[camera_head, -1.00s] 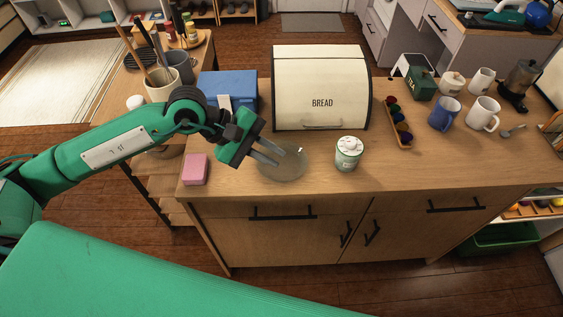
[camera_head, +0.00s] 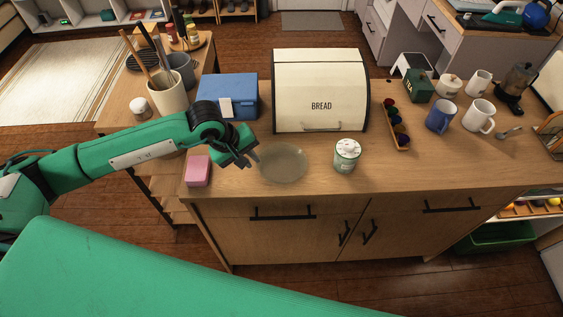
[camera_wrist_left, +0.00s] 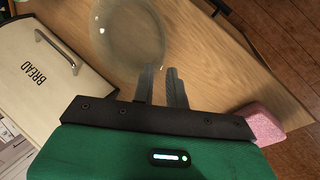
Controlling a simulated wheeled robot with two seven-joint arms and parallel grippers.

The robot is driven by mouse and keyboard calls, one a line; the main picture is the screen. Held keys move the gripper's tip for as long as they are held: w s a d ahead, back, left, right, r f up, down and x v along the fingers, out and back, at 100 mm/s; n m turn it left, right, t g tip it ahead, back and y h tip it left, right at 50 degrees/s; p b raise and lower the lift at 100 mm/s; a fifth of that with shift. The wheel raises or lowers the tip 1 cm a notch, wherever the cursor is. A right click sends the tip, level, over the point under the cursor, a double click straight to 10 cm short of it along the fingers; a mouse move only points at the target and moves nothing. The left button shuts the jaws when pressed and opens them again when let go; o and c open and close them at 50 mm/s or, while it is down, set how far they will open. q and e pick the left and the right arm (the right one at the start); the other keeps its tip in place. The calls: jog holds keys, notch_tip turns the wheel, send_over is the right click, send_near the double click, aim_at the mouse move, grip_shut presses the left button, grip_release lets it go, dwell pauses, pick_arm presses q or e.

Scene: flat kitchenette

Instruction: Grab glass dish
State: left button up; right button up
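The round, clear glass dish (camera_head: 284,163) lies on the wooden counter in front of the bread box. It is faint and see-through, and it also shows in the left wrist view (camera_wrist_left: 125,30). My left gripper (camera_head: 256,158) is low over the counter, just left of the dish, with its fingertips by the dish's left edge. In the left wrist view its two fingers (camera_wrist_left: 161,70) stand apart with a small gap, and they overlap the dish's rim. I cannot tell whether they touch it. My right gripper is not in view.
A pink sponge (camera_head: 198,170) lies close on the left of my gripper. A lidded canister (camera_head: 346,157) stands right of the dish. The cream bread box (camera_head: 320,85) and a blue box (camera_head: 230,95) stand behind. Counter in front of the dish is clear.

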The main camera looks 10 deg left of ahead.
aim_at(259, 168)
pick_arm(q)
jog(key=shift+d+f+p, duration=0.2)
jog(key=shift+f+p, duration=0.1)
jog(key=shift+p, duration=0.1)
jog(key=p+x, duration=0.1)
jog(key=x, duration=0.2)
jog(key=shift+s+f+p, duration=0.1)
jog(key=shift+f+p, duration=0.1)
jog(key=shift+p, duration=0.2)
jog(key=shift+d+f, duration=0.1)
jog(key=shift+f, duration=0.4)
grip_shut()
jog(key=shift+r, duration=0.15)
